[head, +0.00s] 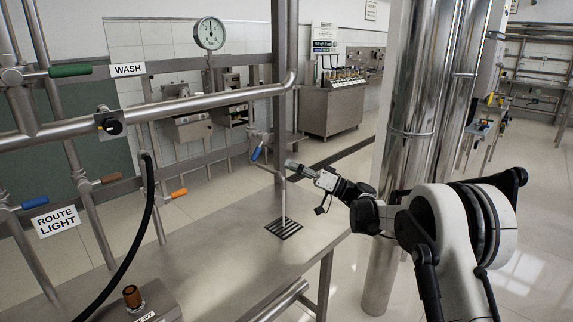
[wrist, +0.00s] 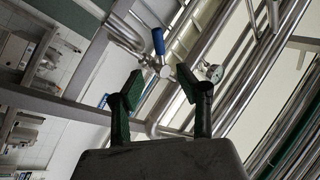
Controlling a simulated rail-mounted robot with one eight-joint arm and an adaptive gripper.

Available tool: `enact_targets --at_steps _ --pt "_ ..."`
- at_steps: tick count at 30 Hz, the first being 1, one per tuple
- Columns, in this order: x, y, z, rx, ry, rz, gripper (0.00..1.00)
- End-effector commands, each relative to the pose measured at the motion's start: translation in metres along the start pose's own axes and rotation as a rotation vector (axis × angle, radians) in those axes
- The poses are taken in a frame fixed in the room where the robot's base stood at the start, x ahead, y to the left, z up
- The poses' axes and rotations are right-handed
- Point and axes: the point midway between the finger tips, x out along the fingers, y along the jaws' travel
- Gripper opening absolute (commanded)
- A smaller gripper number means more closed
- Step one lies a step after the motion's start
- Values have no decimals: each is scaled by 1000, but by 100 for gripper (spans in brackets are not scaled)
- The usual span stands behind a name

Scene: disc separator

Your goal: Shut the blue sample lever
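The blue sample lever (head: 257,152) is on a small valve on the upright steel post, above the steel bench. It is tilted in the head view. In the wrist view the blue lever (wrist: 158,41) stands beyond the fingertips, near the middle, beside its round metal valve body. My gripper (head: 291,165) is just right of the valve in the head view, apart from the lever. In the wrist view my gripper (wrist: 159,84) has its two green-padded fingers spread with nothing between them.
A thin vertical line, stream or tube, runs from the valve to a dark grate (head: 283,228) in the bench (head: 225,250). Another blue handle (head: 35,202) is by the ROUTE LIGHT sign (head: 57,221). A green handle (head: 70,70) and an orange handle (head: 179,193) are at left.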

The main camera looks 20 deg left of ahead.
Motion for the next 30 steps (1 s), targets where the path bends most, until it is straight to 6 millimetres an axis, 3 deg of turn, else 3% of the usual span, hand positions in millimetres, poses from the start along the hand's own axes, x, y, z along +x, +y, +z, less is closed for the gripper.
enact_targets --at_steps 5,13,30 --pt "0 0 0 0 0 0 35" --pt "2 -1 -4 144 7 60 0" --pt "-13 -6 -14 991 252 366 0"
